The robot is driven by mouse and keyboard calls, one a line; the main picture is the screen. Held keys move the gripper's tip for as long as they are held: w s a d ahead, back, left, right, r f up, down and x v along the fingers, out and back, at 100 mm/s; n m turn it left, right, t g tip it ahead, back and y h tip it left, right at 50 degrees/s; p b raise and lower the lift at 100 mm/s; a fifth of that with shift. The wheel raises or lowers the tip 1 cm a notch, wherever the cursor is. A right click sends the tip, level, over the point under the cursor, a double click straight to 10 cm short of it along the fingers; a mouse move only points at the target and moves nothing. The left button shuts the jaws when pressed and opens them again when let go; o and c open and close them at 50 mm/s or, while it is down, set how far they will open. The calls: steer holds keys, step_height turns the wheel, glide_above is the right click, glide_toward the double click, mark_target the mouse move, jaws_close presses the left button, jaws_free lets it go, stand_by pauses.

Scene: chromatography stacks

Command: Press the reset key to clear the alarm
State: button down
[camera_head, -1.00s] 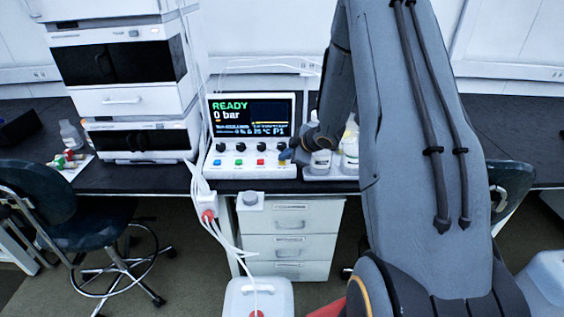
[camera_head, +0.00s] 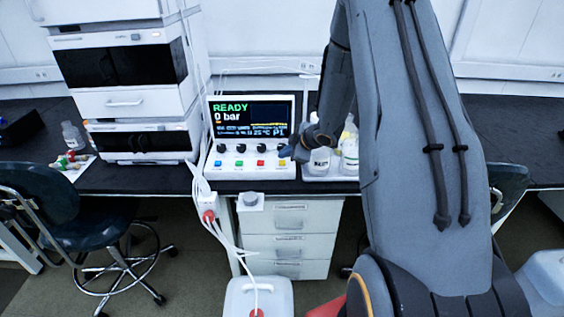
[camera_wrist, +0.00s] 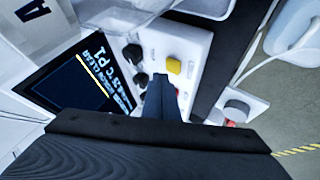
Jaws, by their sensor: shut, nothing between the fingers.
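The control unit (camera_head: 227,174) stands on the bench, its screen (camera_head: 250,116) showing "READY" in green and "0 bar". Under a row of dark knobs sits a row of coloured keys: blue (camera_head: 218,163), green (camera_head: 239,163), red (camera_head: 260,163) and yellow (camera_head: 283,163). Their labels are too small to read. My gripper (camera_head: 287,152) is shut and empty at the right end of the panel, near the yellow key. In the wrist view its fingertips (camera_wrist: 160,80) are beside the yellow key (camera_wrist: 174,65), with a red key (camera_wrist: 179,92) partly hidden. Contact cannot be told.
A bottle (camera_head: 319,161) stands in a white tray (camera_head: 335,178) right of the unit, close to my gripper. An instrument stack (camera_head: 120,101) stands left. A grey round knob on a white box (camera_head: 250,200) sits at the bench front. White tubes hang past the unit's left side.

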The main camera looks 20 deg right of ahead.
mark_target(284, 164)
steer(key=shift+r, duration=0.1)
step_height(284, 164, up, 5)
steer(key=p, duration=0.4)
steer(key=shift+p, duration=0.35)
stand_by(0.4)
steer(key=s+a+r+m+g+h+b, duration=0.1)
steer(key=s+a+m, duration=0.3)
steer(key=s, duration=0.6)
steer(key=s+a+r+m+g+h+b, duration=0.1)
steer(key=s+a+r+m+g, duration=0.2)
steer(key=s+a, duration=0.3)
steer(key=s+a+r+m+g+h+b, duration=0.1)
steer(key=s+a+r+m+g, duration=0.2)
steer(key=s, duration=1.3)
steer(key=a+r+m, duration=0.1)
steer(key=a+m, duration=0.1)
steer(key=shift+s+r+m, duration=0.2)
steer(key=shift+m, duration=0.2)
